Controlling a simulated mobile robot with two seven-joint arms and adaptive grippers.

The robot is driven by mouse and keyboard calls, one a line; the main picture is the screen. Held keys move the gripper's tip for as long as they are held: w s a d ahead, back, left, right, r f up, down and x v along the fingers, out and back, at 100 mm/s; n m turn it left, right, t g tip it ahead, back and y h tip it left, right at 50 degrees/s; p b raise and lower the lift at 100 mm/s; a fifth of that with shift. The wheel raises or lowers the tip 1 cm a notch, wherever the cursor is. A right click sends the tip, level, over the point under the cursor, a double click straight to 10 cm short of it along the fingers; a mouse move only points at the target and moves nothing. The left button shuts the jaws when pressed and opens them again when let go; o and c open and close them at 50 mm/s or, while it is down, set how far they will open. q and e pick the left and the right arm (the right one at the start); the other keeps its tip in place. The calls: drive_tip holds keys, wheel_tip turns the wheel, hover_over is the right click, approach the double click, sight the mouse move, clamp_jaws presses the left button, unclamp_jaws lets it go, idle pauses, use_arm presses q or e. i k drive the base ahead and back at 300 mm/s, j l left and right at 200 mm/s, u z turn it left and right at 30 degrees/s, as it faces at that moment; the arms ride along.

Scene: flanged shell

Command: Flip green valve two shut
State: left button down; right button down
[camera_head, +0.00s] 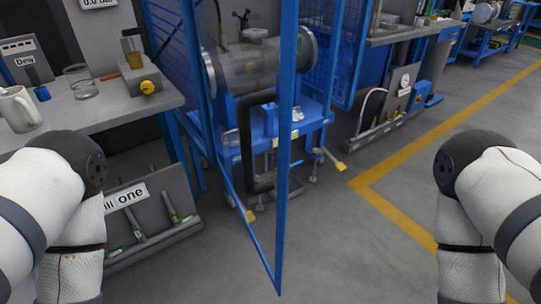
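A low grey panel (155,188) stands on the floor at the lower left, with a sign partly hidden by my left arm and ending in "ll one". Slim upright valve-like fittings with green parts are on it, one at the right (172,208) and one nearer the middle (136,228). I cannot read a number on either, so I cannot tell which is green valve two, nor whether they are open or shut. Both my arms reach in from the sides and bend down out of the picture. Neither gripper shows.
A blue-framed mesh cage with an open door (285,150) stands mid-view around a flanged shell (262,66) on a blue stand. A grey bench (110,112) at left holds a mug (19,108) and a glass jar (81,82). Floor at right is clear, with yellow lines.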

sight(139, 235)
drive_tip(key=k+u, duration=0.1)
drive_tip(key=u, duration=0.3)
drive_tip(key=k+j+u, duration=0.1)
drive_tip(key=u, duration=0.3)
drive_tip(key=k+j+u, duration=0.1)
drive_tip(key=u, duration=0.25)
